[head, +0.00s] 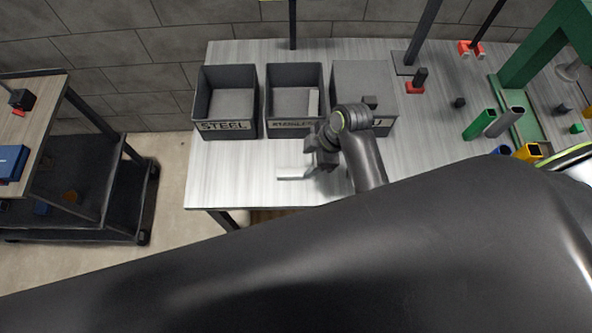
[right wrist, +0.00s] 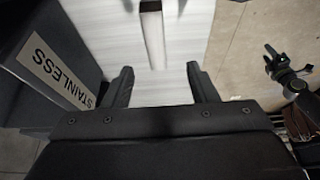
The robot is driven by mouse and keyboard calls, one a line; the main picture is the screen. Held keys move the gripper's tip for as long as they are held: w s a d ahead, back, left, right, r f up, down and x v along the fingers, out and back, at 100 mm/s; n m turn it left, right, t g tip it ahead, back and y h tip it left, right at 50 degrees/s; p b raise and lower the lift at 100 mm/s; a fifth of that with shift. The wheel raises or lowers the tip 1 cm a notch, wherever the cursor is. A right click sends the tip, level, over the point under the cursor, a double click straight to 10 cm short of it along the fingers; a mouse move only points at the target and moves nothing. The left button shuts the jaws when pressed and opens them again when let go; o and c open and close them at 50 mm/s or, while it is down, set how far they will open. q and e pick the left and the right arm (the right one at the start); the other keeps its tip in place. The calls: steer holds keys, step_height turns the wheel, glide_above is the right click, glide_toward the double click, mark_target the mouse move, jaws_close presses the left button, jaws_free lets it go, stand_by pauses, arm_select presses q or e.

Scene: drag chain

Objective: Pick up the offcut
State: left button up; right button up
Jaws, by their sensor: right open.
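The offcut (head: 294,178) is a short, pale metal piece lying near the front edge of the grey table, left of my right gripper (head: 315,163). In the right wrist view the offcut (right wrist: 154,38) is a narrow metal strip. It lies beyond the fingertips, in line with the gap between the fingers. My right gripper (right wrist: 158,74) is open, with nothing between its fingers. In the head view its wrist hides part of the table around it. My left gripper is not seen in the head view.
The STEEL bin (head: 227,125) and the STAINLESS bin (head: 292,132) stand behind the offcut; the latter holds a pale piece. The STAINLESS bin's wall (right wrist: 50,70) is close at left in the wrist view. A third bin (head: 362,75) is partly hidden. Table space is clear at front left.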

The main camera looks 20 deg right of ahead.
mark_target(295, 172)
steer(key=x, duration=0.3)
steer(key=shift+f, duration=0.2)
steer(key=shift+w+a+f+p, duration=0.2)
steer(key=shift+a+f+p, duration=0.05)
steer(key=shift+f+p, duration=0.1)
steer(key=x, duration=0.2)
steer(key=p+x, duration=0.1)
steer(key=shift+w+a+f, duration=0.15)
steer(key=shift+w+a, duration=0.05)
steer(key=shift+w, duration=0.1)
steer(key=shift+a+f, duration=0.15)
steer(key=shift+f, duration=0.25)
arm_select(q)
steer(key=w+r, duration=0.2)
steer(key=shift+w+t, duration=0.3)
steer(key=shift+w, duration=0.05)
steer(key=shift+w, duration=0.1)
arm_select(e)
steer(key=shift+f, duration=0.25)
